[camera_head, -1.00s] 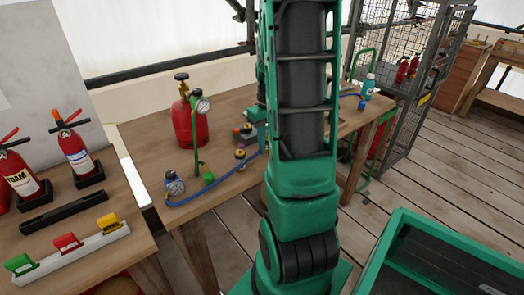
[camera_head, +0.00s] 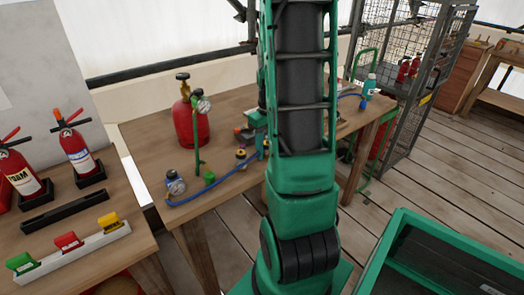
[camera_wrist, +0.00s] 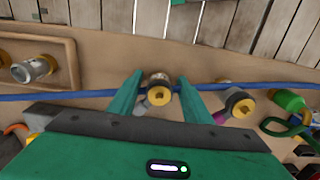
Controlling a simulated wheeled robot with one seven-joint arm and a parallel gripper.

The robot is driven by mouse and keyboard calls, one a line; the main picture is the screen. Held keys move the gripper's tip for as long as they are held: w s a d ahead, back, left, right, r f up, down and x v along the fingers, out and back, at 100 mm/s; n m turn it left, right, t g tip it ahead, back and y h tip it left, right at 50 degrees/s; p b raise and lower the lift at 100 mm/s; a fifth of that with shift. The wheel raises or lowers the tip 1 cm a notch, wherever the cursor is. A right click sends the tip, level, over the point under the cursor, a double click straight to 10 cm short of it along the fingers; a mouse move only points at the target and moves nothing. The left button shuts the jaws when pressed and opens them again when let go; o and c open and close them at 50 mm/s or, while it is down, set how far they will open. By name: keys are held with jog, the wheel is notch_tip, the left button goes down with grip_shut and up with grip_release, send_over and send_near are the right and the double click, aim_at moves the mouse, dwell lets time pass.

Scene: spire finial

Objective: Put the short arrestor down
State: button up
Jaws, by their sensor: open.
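My gripper (camera_wrist: 160,80) is open in the wrist view, with one green finger on each side of a short silver-and-brass fitting with a yellow end (camera_wrist: 158,91). This fitting appears to be the short arrestor, and narrow gaps show beside it. It seems to stand on the wooden bench (camera_head: 150,148); its lower part is hard to make out. A similar yellow-topped fitting (camera_wrist: 239,103) with a magenta part stands to the right. Another metal fitting (camera_wrist: 36,68) is in a shallow wooden tray (camera_wrist: 68,50) on the left. In the head view my arm hides most of the gripper.
A blue hose (camera_wrist: 90,94) runs across the bench close to the fingers. A green knob (camera_wrist: 288,100) is at the right. A red cylinder with a gauge (camera_head: 190,122) stands at the back of the bench. A wire cage (camera_head: 405,60) is at the right.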

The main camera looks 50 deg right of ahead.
notch_tip(320, 180, up, 11)
jog(key=shift+f, duration=0.1)
jog(key=shift+r, duration=0.6)
jog(key=s+a+m, duration=0.3)
jog(key=s+a, duration=1)
jog(key=a, duration=0.5)
jog(key=shift+s+f+m, duration=0.2)
jog(key=shift+s+m, duration=0.2)
